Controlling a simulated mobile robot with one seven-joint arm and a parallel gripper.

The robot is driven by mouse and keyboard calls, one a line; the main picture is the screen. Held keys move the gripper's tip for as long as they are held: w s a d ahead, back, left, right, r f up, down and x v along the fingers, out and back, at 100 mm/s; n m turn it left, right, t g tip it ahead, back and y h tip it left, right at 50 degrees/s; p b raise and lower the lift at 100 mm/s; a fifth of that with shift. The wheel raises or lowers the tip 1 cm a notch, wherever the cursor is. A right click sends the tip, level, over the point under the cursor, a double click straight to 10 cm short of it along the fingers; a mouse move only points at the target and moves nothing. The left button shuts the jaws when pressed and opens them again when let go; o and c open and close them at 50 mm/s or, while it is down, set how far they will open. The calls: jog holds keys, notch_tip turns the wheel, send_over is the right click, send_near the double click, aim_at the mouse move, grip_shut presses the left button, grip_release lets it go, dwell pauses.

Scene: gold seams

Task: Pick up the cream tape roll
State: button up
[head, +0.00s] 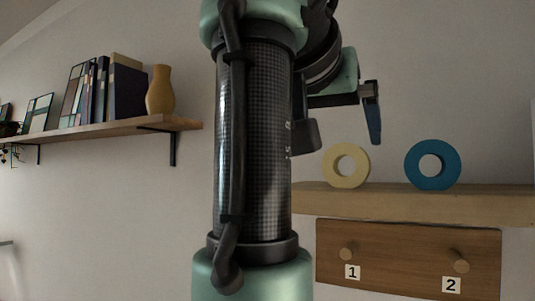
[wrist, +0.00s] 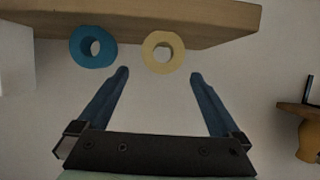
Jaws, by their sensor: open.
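The cream tape roll (head: 346,148) stands upright on its rim on a wooden ledge, its hole facing out. It also shows in the wrist view (wrist: 150,52), beyond and between the fingertips. A blue tape roll (head: 433,165) stands to its right in the head view; the wrist view shows this blue roll (wrist: 93,47) on the left. My gripper (wrist: 160,76) is open with nothing between its fingers. In the head view one blue finger of my gripper (head: 372,115) shows beside the cream roll; the rest is partly hidden by my arm.
A wall shelf (head: 110,132) at left holds books, frames and a yellow vase (head: 160,90). Bare wall is behind the rolls.

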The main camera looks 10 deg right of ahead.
aim_at(346, 154)
jog(key=p+x, duration=0.1)
jog(key=x, duration=0.3)
jog(key=shift+w+d+f, duration=0.1)
jog(key=shift+w+d, duration=0.1)
jog(key=shift+w, duration=0.1)
jog(key=shift+w+d+f+p, duration=0.15)
jog(key=shift+w+p, duration=0.3)
jog(key=shift+p, duration=0.65)
jog(key=p+x, duration=0.2)
jog(key=x, duration=0.2)
jog(key=shift+w+f, duration=0.15)
jog(key=shift+c, duration=0.9)
jog(key=c, duration=1)
jog(key=shift+r+b, duration=0.7)
jog(key=shift+r, duration=4.4)
